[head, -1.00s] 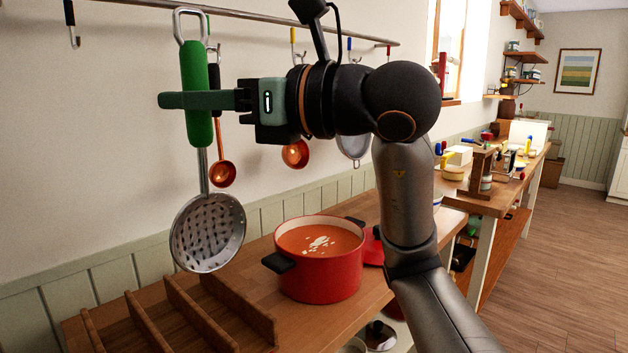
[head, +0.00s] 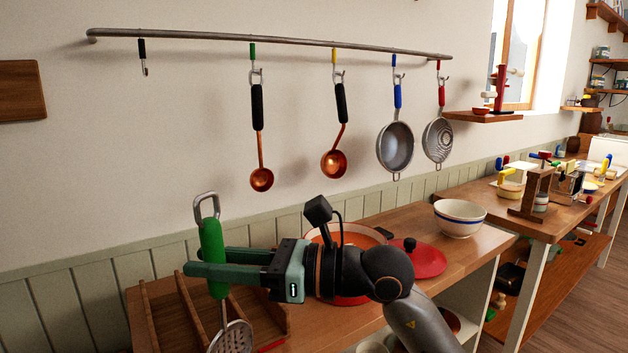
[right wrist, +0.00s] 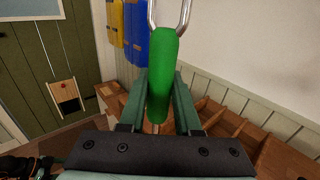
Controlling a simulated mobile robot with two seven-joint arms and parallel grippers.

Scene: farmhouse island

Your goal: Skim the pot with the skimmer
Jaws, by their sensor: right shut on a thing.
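The skimmer (head: 211,245) has a green handle with a metal loop on top and a perforated metal bowl, partly cut off at the bottom of the head view. My right gripper (head: 207,272) is shut on its green handle and holds it nearly upright, in front of the wooden divided rack. The handle also shows between the fingers in the right wrist view (right wrist: 161,80). The red pot (head: 322,236) stands on the counter behind my right arm, which hides most of it; a little orange soup shows. My left gripper is not in view.
A red lid (head: 421,258) lies right of the pot, with a white bowl (head: 460,217) beyond. The wooden rack (head: 165,315) is at the left. Ladles and strainers hang from the wall rail (head: 290,41); its leftmost hook (head: 143,58) is empty.

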